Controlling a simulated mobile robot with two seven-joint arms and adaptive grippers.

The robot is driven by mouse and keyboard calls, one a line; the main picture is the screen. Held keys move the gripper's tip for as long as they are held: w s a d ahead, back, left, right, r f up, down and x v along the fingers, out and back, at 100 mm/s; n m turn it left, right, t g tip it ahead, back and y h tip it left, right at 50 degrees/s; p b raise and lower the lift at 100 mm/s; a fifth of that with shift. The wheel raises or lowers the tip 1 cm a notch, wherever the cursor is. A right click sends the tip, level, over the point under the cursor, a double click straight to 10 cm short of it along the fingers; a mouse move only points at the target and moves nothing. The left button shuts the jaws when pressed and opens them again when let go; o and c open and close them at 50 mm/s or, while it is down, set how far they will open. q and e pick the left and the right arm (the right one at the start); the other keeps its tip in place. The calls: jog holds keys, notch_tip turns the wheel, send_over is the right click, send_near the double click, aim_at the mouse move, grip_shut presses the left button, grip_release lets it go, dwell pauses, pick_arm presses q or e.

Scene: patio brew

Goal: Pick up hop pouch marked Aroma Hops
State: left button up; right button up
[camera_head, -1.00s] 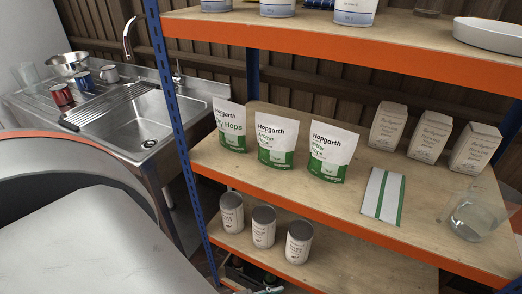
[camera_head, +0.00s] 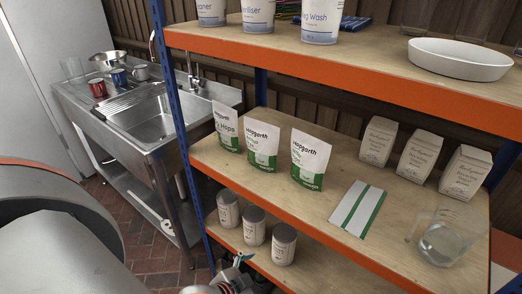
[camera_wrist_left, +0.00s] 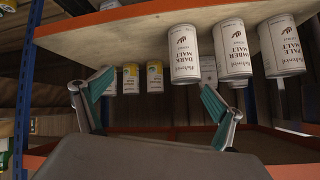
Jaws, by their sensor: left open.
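Three white-and-green Hopgarth pouches stand upright on the middle shelf in the head view: the left pouch (camera_head: 227,130), the middle pouch (camera_head: 261,145) and the right pouch (camera_head: 308,160). The left label ends in "y Hops"; the other names are too small to read surely, so I cannot tell which is Aroma Hops. My left gripper (camera_head: 238,264) is partly in view at the bottom edge, below and in front of the pouches. In the left wrist view my left gripper (camera_wrist_left: 156,84) is open, with nothing between its teal-padded fingers. My right gripper is not in view.
Malt tins (camera_head: 254,226) stand on the lower shelf; the dark malt tin (camera_wrist_left: 184,54) shows in the wrist view. The blue post (camera_head: 180,110) and orange upper-shelf edge (camera_head: 330,75) border the pouches.

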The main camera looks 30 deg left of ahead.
aim_at(261, 122)
pick_arm(q)
jog(key=w+a+r+p, duration=0.1)
jog(key=w+a+r, duration=0.1)
jog(key=r, duration=0.5)
jog(key=w+a+r+y+p, duration=0.1)
jog(key=w+a+r+p, duration=0.1)
jog(key=r, duration=0.6)
jog(key=w+a+r+m+y+p, duration=0.1)
jog(key=w+a+r+p, duration=0.1)
jog(key=r, duration=0.6)
jog(key=shift+w, duration=0.2)
jog(key=w+a+r+n+g, duration=0.1)
jog(key=a+r+n, duration=0.25)
jog(key=r, duration=0.35)
jog(key=w+a+r+n, duration=0.1)
jog(key=a+r+n, duration=0.2)
jog(key=a+r, duration=0.3)
jog(key=w, duration=1.2)
jog(key=shift+d+r, duration=0.15)
jog(key=shift+d, duration=0.2)
jog(key=shift+w+f+p, duration=0.25)
jog(key=shift+f+p, duration=0.05)
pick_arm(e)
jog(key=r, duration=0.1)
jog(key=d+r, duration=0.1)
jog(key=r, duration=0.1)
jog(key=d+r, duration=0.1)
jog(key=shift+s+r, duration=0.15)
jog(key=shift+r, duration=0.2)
